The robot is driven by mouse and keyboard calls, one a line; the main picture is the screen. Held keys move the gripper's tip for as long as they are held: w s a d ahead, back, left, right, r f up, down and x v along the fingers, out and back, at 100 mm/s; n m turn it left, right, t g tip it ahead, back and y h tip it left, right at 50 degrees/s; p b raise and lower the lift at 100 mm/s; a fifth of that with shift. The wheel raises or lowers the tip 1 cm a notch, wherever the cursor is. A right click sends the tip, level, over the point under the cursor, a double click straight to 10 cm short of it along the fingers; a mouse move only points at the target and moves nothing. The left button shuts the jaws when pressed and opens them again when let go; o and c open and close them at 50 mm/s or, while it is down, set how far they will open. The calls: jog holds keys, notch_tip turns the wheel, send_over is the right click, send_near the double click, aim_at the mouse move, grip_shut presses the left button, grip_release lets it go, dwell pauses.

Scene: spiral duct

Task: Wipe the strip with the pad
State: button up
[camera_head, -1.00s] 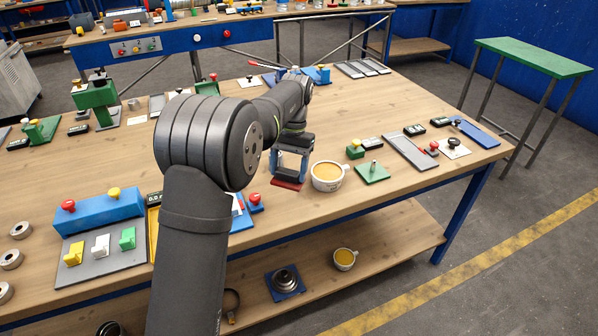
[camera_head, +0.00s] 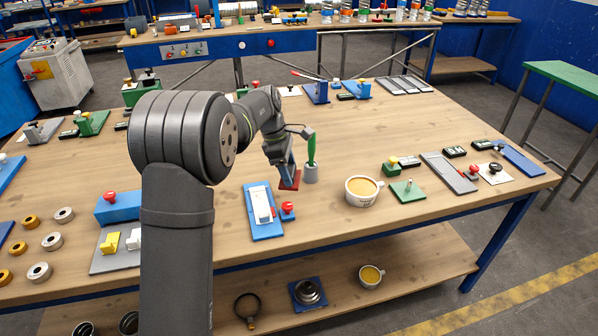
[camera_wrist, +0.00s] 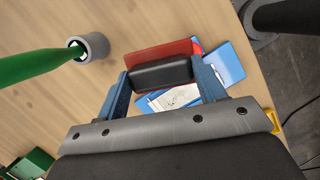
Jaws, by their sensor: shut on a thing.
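My gripper (camera_head: 284,168) is shut on the pad, with its two blue fingers on either side of the pad's black handle (camera_wrist: 160,72). The pad's red base (camera_head: 291,182) hangs above the table, beyond the far end of a blue board (camera_head: 273,230). The white strip (camera_head: 262,205) lies on that board. In the wrist view, the red base (camera_wrist: 150,54) covers part of the blue board (camera_wrist: 228,62). The white strip (camera_wrist: 172,98) shows partly beneath the handle there, with some marks on it. The pad's underside is hidden.
A grey holder (camera_head: 311,176) with an upright green-handled tool (camera_head: 311,149) stands close right of the pad. A full cup (camera_head: 362,191) stands further right. A red knob (camera_head: 288,207) sits beside the board.

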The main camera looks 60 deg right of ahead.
jog(key=w+n+t+h, duration=0.25)
jog(key=w+n, duration=0.45)
jog(key=n, duration=0.6)
jog(key=shift+t+y, duration=0.25)
jog(key=shift+y, duration=0.1)
jog(key=shift+w+a+f, duration=0.1)
jog(key=shift+a+f, duration=0.05)
jog(key=shift+f, duration=1.2)
jog(key=shift+s+a+f, duration=0.1)
jog(key=shift+a+f, duration=0.1)
jog(key=shift+f, duration=1.15)
jog(key=shift+w+a+f, duration=0.1)
jog(key=shift+a+f, duration=0.05)
jog(key=shift+f, duration=1.2)
jog(key=shift+w+a, duration=0.2)
jog(key=shift+w, duration=0.1)
jog(key=shift+c, duration=0.4)
jog(key=shift+w+a+f, duration=0.1)
jog(key=shift+w+a, duration=1.8)
jog(key=shift+s+d, duration=2.2)
jog(key=shift+s, duration=0.05)
notch_tip(320, 180, up, 8)
